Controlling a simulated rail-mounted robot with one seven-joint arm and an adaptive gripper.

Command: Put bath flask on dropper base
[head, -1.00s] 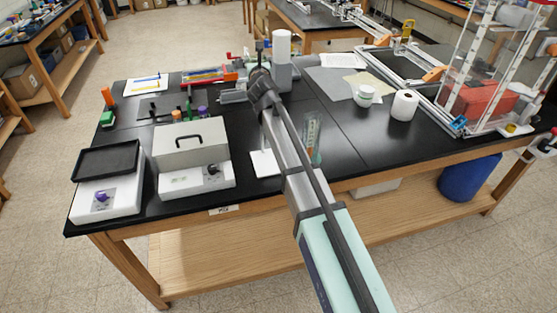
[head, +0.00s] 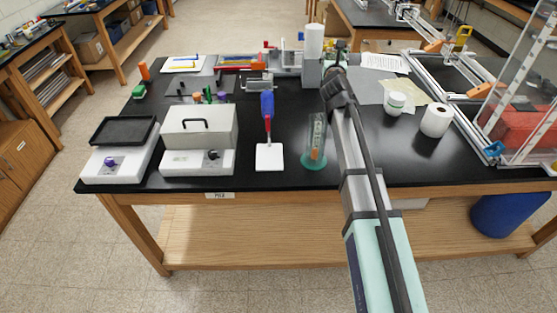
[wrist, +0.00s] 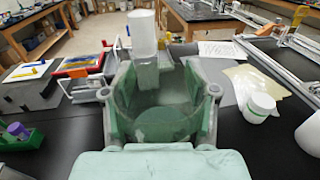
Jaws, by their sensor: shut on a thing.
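My gripper (wrist: 161,100) is shut on a clear, round glass vessel (wrist: 160,122), which I take to be the bath flask. Its rim and see-through wall show between the two fingers in the wrist view. In the head view my arm's end (head: 338,75) is above the bench's back middle and hides the flask. A white square base plate (head: 269,159) with a red rod and blue upper part stands near the front edge, left of my arm. It may be the dropper base, but I cannot tell for sure.
A green-footed clear cylinder (head: 314,145) stands close left of my arm. A grey block with a white cylinder (head: 314,42) stands behind. A white jar (head: 395,104) and paper roll (head: 436,121) are at right, two white boxy devices (head: 198,140) at left. The front right bench is clear.

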